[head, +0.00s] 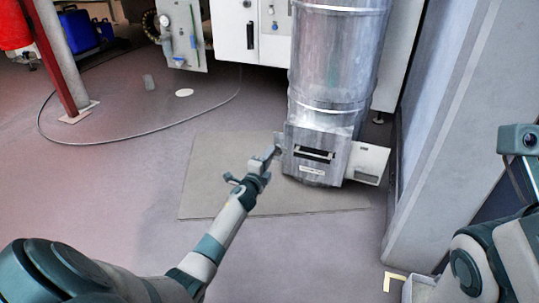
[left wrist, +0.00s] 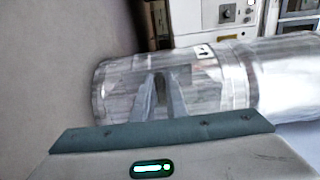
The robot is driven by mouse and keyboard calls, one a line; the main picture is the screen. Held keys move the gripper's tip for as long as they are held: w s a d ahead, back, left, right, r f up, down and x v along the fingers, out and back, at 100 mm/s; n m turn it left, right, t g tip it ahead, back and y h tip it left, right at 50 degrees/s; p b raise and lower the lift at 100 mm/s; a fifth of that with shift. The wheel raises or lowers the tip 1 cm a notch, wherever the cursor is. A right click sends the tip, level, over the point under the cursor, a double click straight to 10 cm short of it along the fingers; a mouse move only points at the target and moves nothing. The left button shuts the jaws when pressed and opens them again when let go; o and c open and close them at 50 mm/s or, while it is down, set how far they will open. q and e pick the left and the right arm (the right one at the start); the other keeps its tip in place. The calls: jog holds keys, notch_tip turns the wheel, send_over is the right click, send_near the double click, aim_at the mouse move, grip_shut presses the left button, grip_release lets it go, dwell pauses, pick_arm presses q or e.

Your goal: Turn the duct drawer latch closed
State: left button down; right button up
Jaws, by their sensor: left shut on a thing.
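The metal duct (head: 335,62) stands upright, with a box-shaped drawer section at its foot (head: 316,168) that has a dark slot in front. My left gripper (head: 275,150) is at the left side of this section, shut on the duct drawer latch (head: 280,139), which is small and mostly hidden by the fingers. In the left wrist view the two fingers (left wrist: 159,85) point at the shiny duct (left wrist: 215,75), with a narrow dark piece between their tips. The latch's exact angle cannot be told. My right gripper is out of view; only part of my right arm shows.
A white panel (head: 367,163) sticks out right of the drawer section. A grey wall (head: 445,130) stands close on the right. A flat mat (head: 225,180) lies under the duct. A cable (head: 125,143) loops on the floor at left. The floor around my left arm is clear.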

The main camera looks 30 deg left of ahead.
pick_arm(q)
jog(key=shift+f, duration=0.1)
dwell(0.3)
jog(key=c, duration=1.8)
grip_release()
jog(key=shift+o, duration=0.2)
jog(key=shift+s, duration=0.15)
